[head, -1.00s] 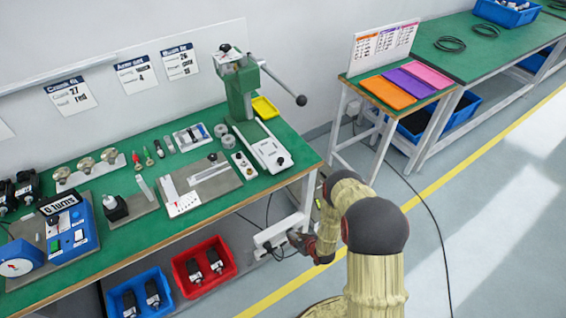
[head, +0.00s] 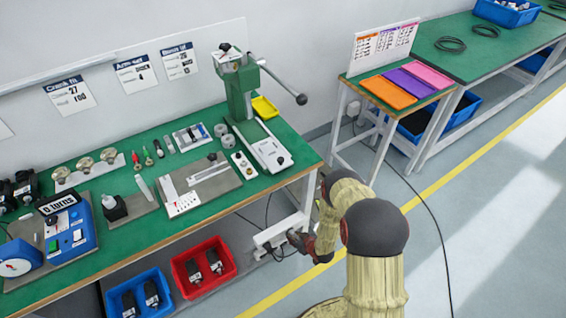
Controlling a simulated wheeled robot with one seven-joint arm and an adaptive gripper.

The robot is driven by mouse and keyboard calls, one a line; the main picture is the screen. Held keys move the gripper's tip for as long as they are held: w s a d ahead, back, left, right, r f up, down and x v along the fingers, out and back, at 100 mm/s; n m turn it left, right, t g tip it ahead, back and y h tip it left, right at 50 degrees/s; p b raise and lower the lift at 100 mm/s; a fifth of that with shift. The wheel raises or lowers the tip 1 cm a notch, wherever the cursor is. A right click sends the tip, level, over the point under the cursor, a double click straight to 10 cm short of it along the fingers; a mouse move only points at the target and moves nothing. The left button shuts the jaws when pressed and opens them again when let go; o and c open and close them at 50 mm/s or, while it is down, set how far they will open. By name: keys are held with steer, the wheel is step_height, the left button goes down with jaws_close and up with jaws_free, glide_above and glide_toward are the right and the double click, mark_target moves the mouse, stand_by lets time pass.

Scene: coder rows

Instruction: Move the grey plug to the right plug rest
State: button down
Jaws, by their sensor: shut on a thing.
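My gripper (head: 298,240) is low beside the right end of the green-topped bench, at the front of a white socket strip (head: 272,235) mounted under the bench top. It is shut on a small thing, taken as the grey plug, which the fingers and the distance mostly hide. Dark plugs or cable ends (head: 262,253) show at the strip's left part, left of my gripper. I cannot make out the right plug rest or whether the held plug touches the strip.
The bench's right leg (head: 308,193) stands close to my gripper. A red bin (head: 190,293) and a blue bin (head: 127,312) with dark parts sit on the lower shelf. Dark cables hang near the strip. The floor to the right is open, with one cable (head: 437,235) across it.

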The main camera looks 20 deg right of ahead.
steer(key=shift+w, duration=0.2)
steer(key=c, duration=1.4)
jaws_free()
steer(key=shift+s, duration=0.1)
